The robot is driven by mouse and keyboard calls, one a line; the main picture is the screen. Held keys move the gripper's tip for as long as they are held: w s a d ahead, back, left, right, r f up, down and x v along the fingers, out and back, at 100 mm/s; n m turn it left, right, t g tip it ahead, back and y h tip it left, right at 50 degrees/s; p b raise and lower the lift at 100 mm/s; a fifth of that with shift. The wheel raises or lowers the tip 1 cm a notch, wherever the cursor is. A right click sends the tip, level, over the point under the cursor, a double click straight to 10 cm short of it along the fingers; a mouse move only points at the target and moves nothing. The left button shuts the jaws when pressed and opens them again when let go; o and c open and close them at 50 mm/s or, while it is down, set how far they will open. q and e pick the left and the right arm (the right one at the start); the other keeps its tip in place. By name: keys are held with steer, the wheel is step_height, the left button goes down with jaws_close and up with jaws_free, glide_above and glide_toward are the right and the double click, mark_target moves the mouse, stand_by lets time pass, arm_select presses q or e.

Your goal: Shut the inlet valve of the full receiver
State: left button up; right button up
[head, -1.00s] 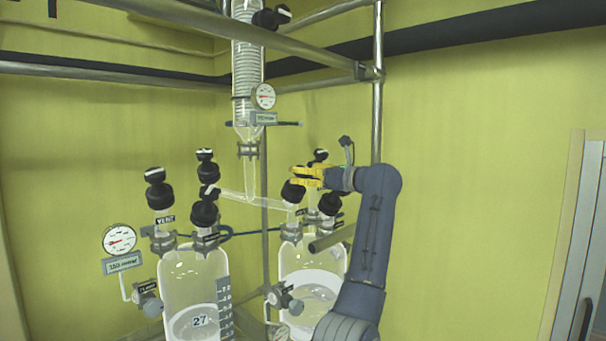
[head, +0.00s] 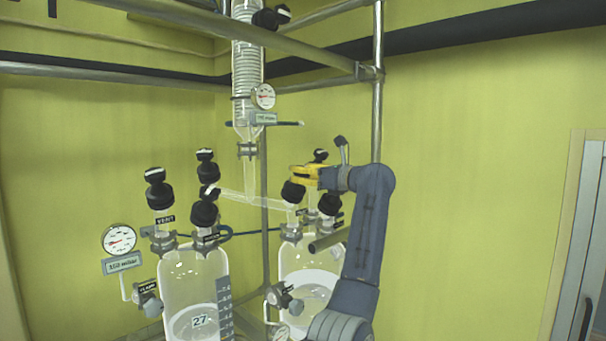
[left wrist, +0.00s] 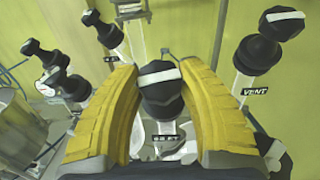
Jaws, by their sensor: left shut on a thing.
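The right glass receiver (head: 310,262) in the head view holds pale liquid, with a level that looks higher than in the left receiver (head: 176,275). A black valve knob (head: 292,192) tops the right receiver's inlet branch, where a glass tube from the condenser joins. My left gripper (head: 300,176), with yellow fingers, is at this knob. In the left wrist view the fingers (left wrist: 160,68) stand on both sides of a black knob (left wrist: 162,98) with a white bar, shut on it. The bar lies nearly across the picture. My right gripper is not in view.
A second knob (left wrist: 258,54) above a VENT label (left wrist: 255,91) stands close right of the fingers in the left wrist view. More black knobs (head: 204,208) top the left receiver. The condenser (head: 247,80) and metal frame (head: 377,100) stand behind. Open room lies right.

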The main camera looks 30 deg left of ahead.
arm_select(q)
steer(key=shift+c, duration=0.9)
steer(key=shift+m+t+h, duration=0.3)
steer(key=shift+m+t, duration=0.7)
steer(key=o, duration=1.2)
steer(key=shift+o, duration=0.2)
steer(key=v, duration=1.2)
